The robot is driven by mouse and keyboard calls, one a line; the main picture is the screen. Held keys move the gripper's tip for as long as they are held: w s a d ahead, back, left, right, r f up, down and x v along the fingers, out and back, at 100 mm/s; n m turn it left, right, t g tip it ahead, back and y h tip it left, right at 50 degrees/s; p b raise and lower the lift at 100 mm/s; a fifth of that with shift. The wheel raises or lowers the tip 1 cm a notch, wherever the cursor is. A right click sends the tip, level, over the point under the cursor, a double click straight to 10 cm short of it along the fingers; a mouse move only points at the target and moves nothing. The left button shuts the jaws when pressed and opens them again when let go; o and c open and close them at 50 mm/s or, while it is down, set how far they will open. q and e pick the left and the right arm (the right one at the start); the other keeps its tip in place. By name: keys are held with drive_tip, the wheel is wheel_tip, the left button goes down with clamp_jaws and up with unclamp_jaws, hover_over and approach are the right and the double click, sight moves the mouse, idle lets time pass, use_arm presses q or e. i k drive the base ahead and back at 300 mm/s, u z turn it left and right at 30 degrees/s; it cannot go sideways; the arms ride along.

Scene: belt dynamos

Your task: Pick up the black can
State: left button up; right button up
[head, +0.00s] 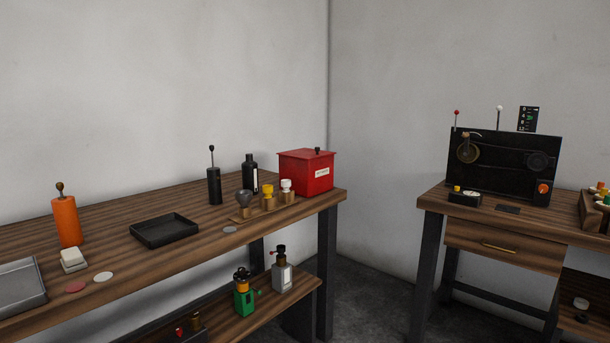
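A slim black can (214,186) with a thin stem and round dark knob on top stands upright towards the back of the left wooden bench (190,262). A black bottle (250,174) with a pale label stands just behind it to the right. A similar orange can (66,222) with a brown knob stands further left on the same bench. Neither of my grippers shows in the head view.
A black tray (164,231) lies left of the black can; a wooden strip holding three bulb-like pieces (267,203) is to its right. A red box (305,172) stands at the bench's right end. A second bench (503,250) with a black machine (505,164) is across a gap.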

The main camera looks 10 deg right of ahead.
sight(250, 170)
drive_tip(key=z, duration=0.9)
drive_tip(key=i, duration=3.7)
drive_tip(key=u, duration=2.2)
